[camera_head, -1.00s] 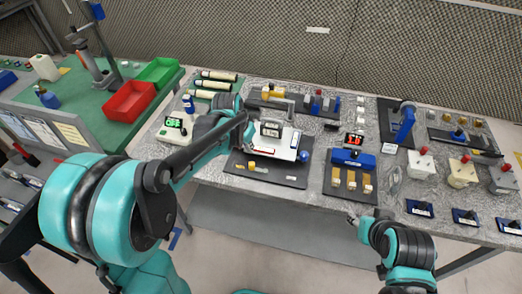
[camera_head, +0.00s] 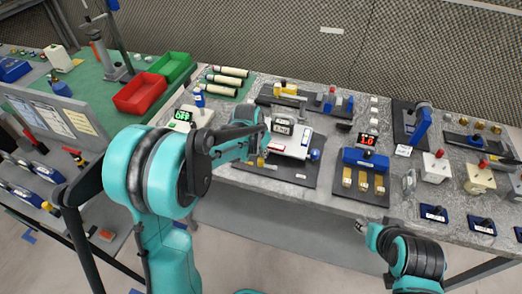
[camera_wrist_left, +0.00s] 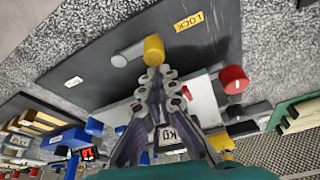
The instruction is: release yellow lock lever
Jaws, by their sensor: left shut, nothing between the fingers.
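The yellow lock lever shows in the left wrist view as a yellow knob (camera_wrist_left: 154,47) on a pale rod, near a yellow LOCK label (camera_wrist_left: 189,21) on a dark plate. My left gripper (camera_wrist_left: 156,74) is shut and empty, its tips just by the knob; whether they touch it I cannot tell. In the head view the left gripper (camera_head: 258,156) is at the left side of a white device (camera_head: 292,146) with a display, and the lever there is mostly hidden. My right gripper (camera_head: 360,227) is low in front of the bench, its fingers too small to judge.
A red knob (camera_wrist_left: 234,79) stands beside the device in the wrist view. A blue-topped fixture (camera_head: 365,158) with a red readout stands to the right on the bench. Red (camera_head: 140,93) and green (camera_head: 170,67) bins are at the left.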

